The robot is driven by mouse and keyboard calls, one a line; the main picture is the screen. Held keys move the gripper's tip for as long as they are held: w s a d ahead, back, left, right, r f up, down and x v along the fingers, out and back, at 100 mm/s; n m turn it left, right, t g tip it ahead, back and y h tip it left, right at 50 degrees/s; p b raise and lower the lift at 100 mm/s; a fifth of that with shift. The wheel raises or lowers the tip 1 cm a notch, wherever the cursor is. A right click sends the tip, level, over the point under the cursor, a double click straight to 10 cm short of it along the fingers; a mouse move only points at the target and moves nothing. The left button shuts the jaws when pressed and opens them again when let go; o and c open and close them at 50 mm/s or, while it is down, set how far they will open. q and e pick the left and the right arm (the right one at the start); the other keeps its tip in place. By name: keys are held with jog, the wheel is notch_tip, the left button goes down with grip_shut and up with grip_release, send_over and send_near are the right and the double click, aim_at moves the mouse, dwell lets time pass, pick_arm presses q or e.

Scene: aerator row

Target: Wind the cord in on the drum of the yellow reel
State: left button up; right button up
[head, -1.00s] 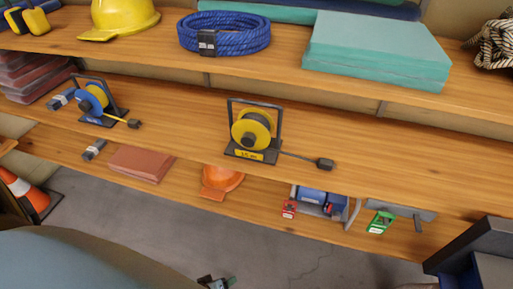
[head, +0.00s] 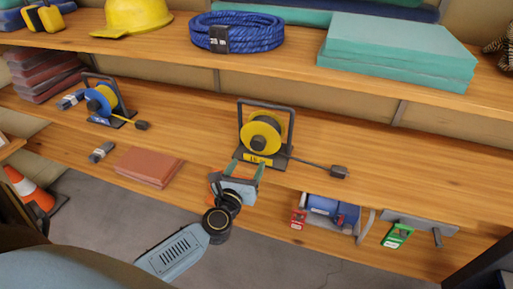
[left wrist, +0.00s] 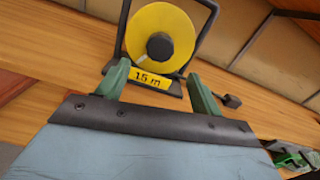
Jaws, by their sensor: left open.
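The yellow reel (head: 262,134) stands upright in a dark frame on the middle shelf. A dark cord runs out to the right and ends in a dark plug (head: 338,172) on the shelf. My left gripper (head: 240,172) is open and empty, just in front of and below the reel. In the left wrist view its two green fingers (left wrist: 158,82) point at the reel (left wrist: 160,38), apart from the knob. My right gripper is not in view.
A blue-sided reel (head: 101,99) stands on the same shelf at left. Above are a yellow helmet (head: 132,15), blue rope (head: 237,33) and teal mats (head: 395,50). Below are red pads (head: 148,166) and a blue machine (head: 330,210).

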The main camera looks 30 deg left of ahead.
aim_at(257, 147)
pick_arm(q)
jog(key=x, duration=0.9)
jog(key=shift+w+b, duration=0.2)
jog(key=shift+b, duration=0.2)
jog(key=c, duration=1)
